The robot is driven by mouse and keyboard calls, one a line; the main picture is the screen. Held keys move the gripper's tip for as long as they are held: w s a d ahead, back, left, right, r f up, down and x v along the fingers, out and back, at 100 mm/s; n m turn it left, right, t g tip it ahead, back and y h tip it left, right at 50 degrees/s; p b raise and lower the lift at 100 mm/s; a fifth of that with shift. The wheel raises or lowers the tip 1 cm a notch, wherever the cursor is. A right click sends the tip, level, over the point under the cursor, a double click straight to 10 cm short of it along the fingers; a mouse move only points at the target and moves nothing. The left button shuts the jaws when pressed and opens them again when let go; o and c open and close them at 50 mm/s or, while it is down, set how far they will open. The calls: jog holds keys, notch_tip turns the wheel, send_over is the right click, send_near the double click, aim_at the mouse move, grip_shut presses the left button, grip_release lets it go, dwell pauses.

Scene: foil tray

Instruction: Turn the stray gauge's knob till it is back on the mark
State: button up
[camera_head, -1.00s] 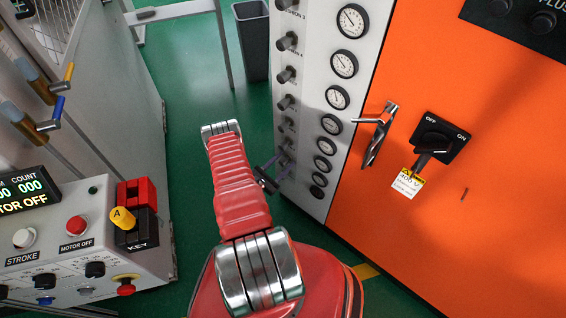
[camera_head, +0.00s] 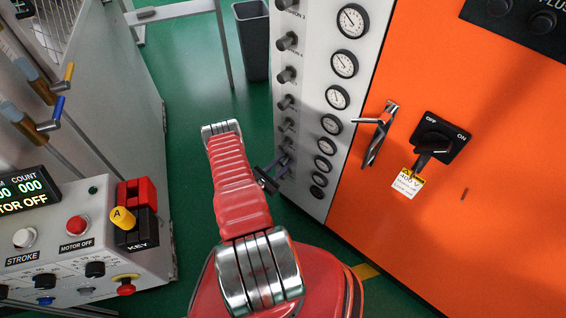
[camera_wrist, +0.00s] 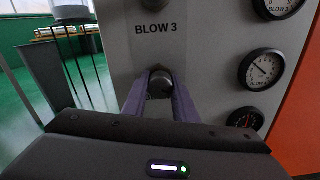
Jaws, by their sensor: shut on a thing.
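My gripper (camera_wrist: 161,78) is shut on a dark round knob (camera_wrist: 159,88) on the pale panel, below the printed label BLOW 3. Its two purple fingers lie on either side of the knob and partly hide it. The dial gauge (camera_wrist: 262,70) right of this knob has a white face; its needle points to the upper left. Any mark on it is too small to make out.
Other gauges (camera_head: 337,97) and knobs (camera_head: 287,75) run up the panel. A dark-faced gauge (camera_wrist: 245,119) sits just below. The orange cabinet (camera_head: 450,230) with a switch (camera_head: 435,143) and handle (camera_head: 378,135) is to the right. A control console (camera_head: 80,240) stands left. Green floor lies between.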

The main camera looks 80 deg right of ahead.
jog(key=shift+n, duration=0.3)
jog(key=n, duration=1)
jog(key=shift+n, duration=0.4)
jog(key=shift+w, duration=0.1)
jog(key=o, duration=1)
jog(key=shift+o, duration=0.2)
jog(key=shift+a, duration=0.1)
jog(key=v, duration=1.3)
jog(key=shift+w+a, duration=0.2)
jog(key=shift+a, duration=0.1)
dwell(1.4)
